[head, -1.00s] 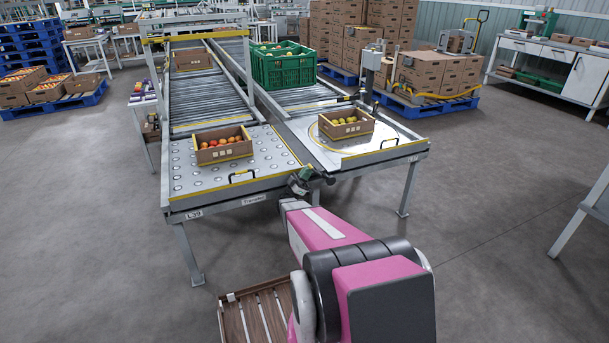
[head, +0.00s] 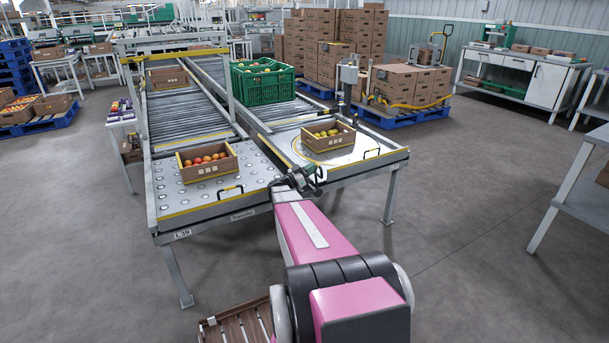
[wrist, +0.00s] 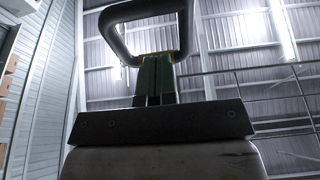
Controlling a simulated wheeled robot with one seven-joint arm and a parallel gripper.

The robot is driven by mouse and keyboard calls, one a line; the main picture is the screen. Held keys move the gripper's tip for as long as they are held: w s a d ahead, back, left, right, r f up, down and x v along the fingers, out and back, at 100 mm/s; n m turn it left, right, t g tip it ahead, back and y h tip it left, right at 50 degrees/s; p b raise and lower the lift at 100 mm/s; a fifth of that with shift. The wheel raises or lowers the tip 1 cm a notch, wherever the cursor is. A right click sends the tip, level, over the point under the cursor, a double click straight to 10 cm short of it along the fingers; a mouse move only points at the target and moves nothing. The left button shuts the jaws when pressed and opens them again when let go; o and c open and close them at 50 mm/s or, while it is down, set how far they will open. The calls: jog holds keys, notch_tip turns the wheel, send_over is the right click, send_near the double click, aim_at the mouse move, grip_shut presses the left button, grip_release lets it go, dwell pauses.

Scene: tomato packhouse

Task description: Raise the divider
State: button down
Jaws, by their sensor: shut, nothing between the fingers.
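The divider (head: 262,137) is a long, low metal strip between the two conveyor lanes. A black loop handle (head: 320,171) shows at its near end, partly hidden by my gripper and small in the head view. My gripper (head: 299,178) is at the near edge of the conveyor, beside this handle. In the wrist view my green fingers (wrist: 154,78) are shut with nothing between them. The black handle (wrist: 188,25) stands just beyond the fingertips, its near bar across them. I cannot tell whether they touch.
A carton of red tomatoes (head: 207,162) sits on the left ball table, and a carton of yellow-green ones (head: 328,137) on the right round plate. A green crate (head: 264,82) stands farther back. Another black handle (head: 230,190) is at the left table's front.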

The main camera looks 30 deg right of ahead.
jog(key=d+f+y, duration=0.2)
jog(key=d+y, duration=0.5)
jog(key=d, duration=0.8)
jog(key=shift+w+f+y, duration=0.25)
jog(key=shift+w+y, duration=0.05)
jog(key=shift+y, duration=0.1)
